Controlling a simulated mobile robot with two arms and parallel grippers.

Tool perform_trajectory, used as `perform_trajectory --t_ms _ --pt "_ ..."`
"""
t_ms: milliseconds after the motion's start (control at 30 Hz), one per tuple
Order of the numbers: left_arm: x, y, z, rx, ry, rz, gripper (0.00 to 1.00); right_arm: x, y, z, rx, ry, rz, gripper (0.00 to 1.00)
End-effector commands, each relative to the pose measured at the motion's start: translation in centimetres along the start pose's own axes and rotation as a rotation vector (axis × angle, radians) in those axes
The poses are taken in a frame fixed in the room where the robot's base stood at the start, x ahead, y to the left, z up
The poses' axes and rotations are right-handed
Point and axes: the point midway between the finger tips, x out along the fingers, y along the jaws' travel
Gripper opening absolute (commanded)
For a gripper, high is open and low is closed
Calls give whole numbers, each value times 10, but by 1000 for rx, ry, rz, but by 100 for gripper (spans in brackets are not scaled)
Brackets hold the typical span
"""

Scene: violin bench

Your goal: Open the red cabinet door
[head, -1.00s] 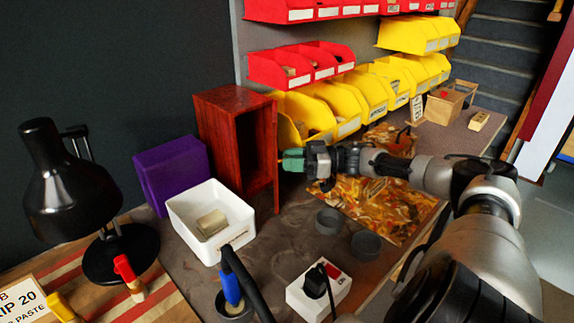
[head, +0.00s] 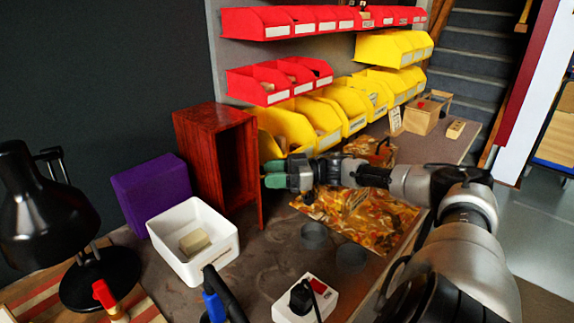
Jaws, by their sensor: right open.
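The red-brown wooden cabinet (head: 196,140) stands upright at the back left of the bench. Its front is open and the dark inside (head: 234,165) shows. Its door (head: 261,205) is swung out at the right side and seen nearly edge-on. My right gripper (head: 267,174) has green fingertips, one above the other with a gap between them. It is open and empty, just right of the door and level with its middle. Whether the fingertips touch the door, I cannot tell. My left gripper is not in view.
A white tray (head: 166,222) with a tan block stands in front of the cabinet, beside a purple box (head: 150,188). A black lamp (head: 35,205) is at left. Yellow bins (head: 318,115) are behind the gripper.

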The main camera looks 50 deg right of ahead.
Motion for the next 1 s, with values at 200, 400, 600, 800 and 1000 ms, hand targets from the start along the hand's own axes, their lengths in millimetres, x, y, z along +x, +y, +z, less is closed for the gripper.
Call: perform_trajectory --t_ms 200,400,600,800,1000 --pt "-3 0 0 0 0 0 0 0 0 -39 -4 -2 -2 51" --pt "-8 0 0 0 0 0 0 -22 -13 -51 2 -11 -1 51" --pt "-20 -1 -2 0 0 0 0 -48 -29 -72 -1 -7 -3 51" --pt "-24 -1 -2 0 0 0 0 -75 -45 -91 -3 -3 0 51" --pt "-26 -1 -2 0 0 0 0 -95 -57 -103 -1 -1 0 51"
